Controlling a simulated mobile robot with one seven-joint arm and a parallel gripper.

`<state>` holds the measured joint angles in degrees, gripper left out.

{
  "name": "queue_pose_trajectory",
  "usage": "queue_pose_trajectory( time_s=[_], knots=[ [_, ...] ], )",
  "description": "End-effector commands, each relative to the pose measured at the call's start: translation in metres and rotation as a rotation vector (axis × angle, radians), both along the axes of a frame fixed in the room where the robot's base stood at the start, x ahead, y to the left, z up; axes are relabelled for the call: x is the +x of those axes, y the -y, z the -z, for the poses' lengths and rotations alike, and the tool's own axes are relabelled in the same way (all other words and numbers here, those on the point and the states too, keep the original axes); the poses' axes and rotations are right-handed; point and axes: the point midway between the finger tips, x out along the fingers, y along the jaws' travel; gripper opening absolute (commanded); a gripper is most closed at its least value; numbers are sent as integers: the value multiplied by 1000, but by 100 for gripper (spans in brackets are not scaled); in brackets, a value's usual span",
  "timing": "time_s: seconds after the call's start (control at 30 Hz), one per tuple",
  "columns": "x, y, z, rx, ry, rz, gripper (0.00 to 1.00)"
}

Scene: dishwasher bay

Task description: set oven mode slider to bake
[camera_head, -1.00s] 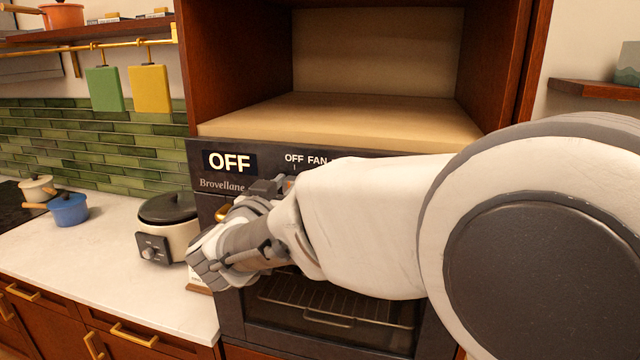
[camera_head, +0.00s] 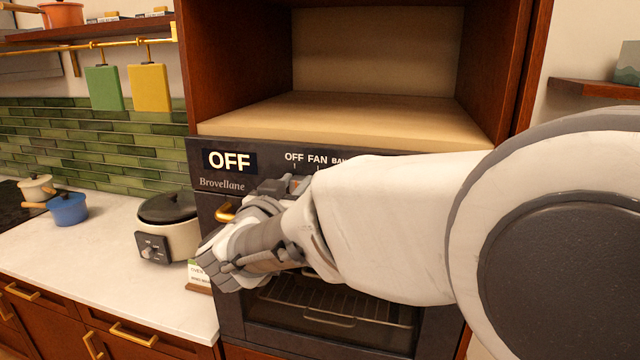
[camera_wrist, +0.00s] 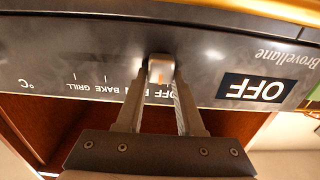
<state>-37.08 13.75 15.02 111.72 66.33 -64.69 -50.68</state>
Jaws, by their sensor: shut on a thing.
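The oven's slider knob (camera_wrist: 161,68), a small pale block with an orange mark, shows in the wrist view, which sees the panel upside down. My gripper (camera_wrist: 160,78) is shut on the knob, one finger on each side. The knob stands by the OFF and FAN labels, partly hidden by the fingers. The BAKE label (camera_wrist: 108,88) lies to the knob's left in the wrist view, with GRILL beyond it. The oven display (camera_head: 229,161) reads OFF. In the head view my arm hides the knob and much of the control panel (camera_head: 270,153).
An open wooden niche (camera_head: 340,115) is above the oven. A gold handle (camera_head: 226,212) is on the oven front, close to my wrist. A rice cooker (camera_head: 168,226) stands on the white counter (camera_head: 120,270) at the left, with a blue pot (camera_head: 68,209) farther back.

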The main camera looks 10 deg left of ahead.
Motion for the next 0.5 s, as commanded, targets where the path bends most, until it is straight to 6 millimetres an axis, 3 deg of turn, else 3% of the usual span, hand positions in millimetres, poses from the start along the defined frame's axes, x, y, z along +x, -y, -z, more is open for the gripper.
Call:
queue_pose_trajectory(
  time_s=[0.1,0.3,0.5],
  knots=[
    [-2,28,0,0,3,6,0],
    [-4,64,-1,1,3,5,0],
    [-6,76,0,2,1,4,0]
  ],
)
